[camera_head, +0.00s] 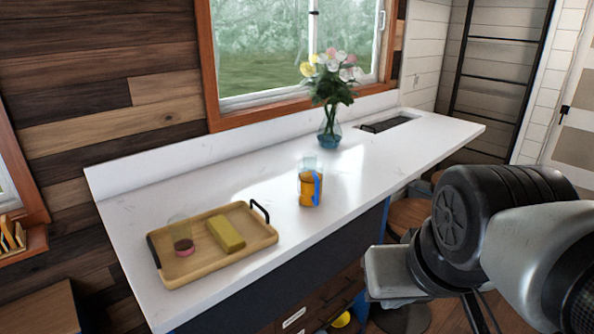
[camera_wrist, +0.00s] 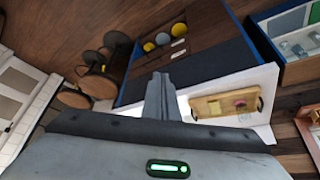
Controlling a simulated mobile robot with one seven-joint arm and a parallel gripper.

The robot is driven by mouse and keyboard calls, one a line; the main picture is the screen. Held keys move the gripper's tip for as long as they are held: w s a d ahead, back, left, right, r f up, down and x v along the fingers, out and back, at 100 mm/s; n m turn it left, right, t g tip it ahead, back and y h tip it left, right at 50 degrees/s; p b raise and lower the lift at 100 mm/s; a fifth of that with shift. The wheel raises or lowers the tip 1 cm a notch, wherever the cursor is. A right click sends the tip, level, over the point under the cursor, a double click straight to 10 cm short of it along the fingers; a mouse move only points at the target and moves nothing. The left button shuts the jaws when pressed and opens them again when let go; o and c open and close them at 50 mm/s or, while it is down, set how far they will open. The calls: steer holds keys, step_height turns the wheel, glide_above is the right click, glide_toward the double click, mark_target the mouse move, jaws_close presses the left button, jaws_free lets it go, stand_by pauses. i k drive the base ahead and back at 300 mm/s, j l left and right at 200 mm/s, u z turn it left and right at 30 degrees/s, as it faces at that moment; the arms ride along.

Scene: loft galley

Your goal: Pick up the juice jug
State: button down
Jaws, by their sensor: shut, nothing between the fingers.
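The juice jug (camera_head: 306,190) stands upright on the white counter in the head view, near its front edge and right of the wooden tray. It holds orange juice and has a blue handle on its right side. I cannot make it out in the wrist view, where my fingers cover part of the counter. My gripper (camera_wrist: 160,92) shows in the wrist view with its fingers together and empty, apart from the jug. In the head view my arm is at the right, away from the counter top.
A wooden tray (camera_head: 193,275) with a yellow block (camera_head: 227,234) and a small dark red item is at the counter's left. A flower vase (camera_head: 329,130) stands behind the jug, near a sink (camera_head: 388,124). Round stools (camera_wrist: 97,85) stand by the counter. The counter around the jug is mostly clear.

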mark_target(310, 170)
steer(key=i+l+u, duration=0.75)
steer(key=i+l, duration=0.2)
steer(key=l, duration=0.1)
